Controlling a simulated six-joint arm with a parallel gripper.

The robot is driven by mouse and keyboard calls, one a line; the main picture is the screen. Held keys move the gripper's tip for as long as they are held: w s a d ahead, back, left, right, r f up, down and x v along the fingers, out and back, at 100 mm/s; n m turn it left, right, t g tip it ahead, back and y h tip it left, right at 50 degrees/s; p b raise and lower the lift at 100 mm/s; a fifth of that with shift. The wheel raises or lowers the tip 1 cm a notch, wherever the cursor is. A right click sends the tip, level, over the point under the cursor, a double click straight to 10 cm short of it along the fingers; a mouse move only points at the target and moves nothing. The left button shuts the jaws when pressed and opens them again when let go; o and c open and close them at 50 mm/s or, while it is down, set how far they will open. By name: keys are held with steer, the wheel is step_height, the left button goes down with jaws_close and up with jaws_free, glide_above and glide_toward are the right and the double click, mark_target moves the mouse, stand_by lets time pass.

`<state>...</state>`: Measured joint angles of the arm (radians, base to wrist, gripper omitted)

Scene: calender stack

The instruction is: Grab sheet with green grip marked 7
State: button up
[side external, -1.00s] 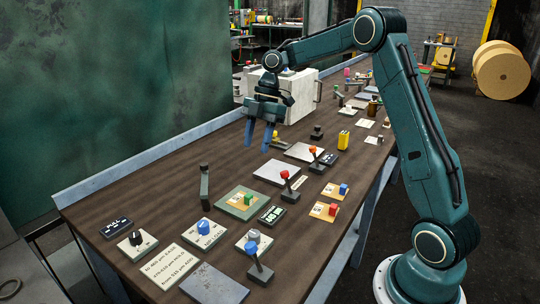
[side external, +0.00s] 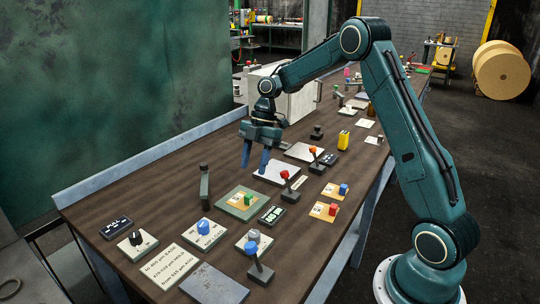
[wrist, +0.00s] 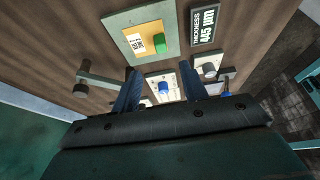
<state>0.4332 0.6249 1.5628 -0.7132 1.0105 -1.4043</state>
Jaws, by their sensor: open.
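The tan sheet (side external: 239,197) with the green grip (side external: 249,199) lies on a green plate (side external: 228,207) in the middle of the bench. In the wrist view the green grip (wrist: 158,43) stands at the right side of the sheet's label (wrist: 134,44); the number on it is too small to read surely. My gripper (side external: 254,162) is open and empty, above the bench and behind the sheet in the side view. In the wrist view my gripper's fingers (wrist: 160,72) point toward the area just below the green grip, apart from it.
Tan sheets with a blue grip (side external: 343,188) and a red grip (side external: 332,209) lie to the right. A thickness display (side external: 272,214), a red-knobbed lever (side external: 286,185) and a dark upright post (side external: 204,186) stand near the green plate. Blue-knobbed controls (side external: 204,229) are in front.

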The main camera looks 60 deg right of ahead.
mark_target(248, 195)
steer(key=shift+x, duration=1.6)
steer(key=shift+f, duration=0.15)
steer(key=shift+x, duration=2.45)
steer(key=shift+s+d, duration=0.1)
steer(key=shift+s, duration=0.05)
steer(key=shift+c, duration=0.2)
jaws_close()
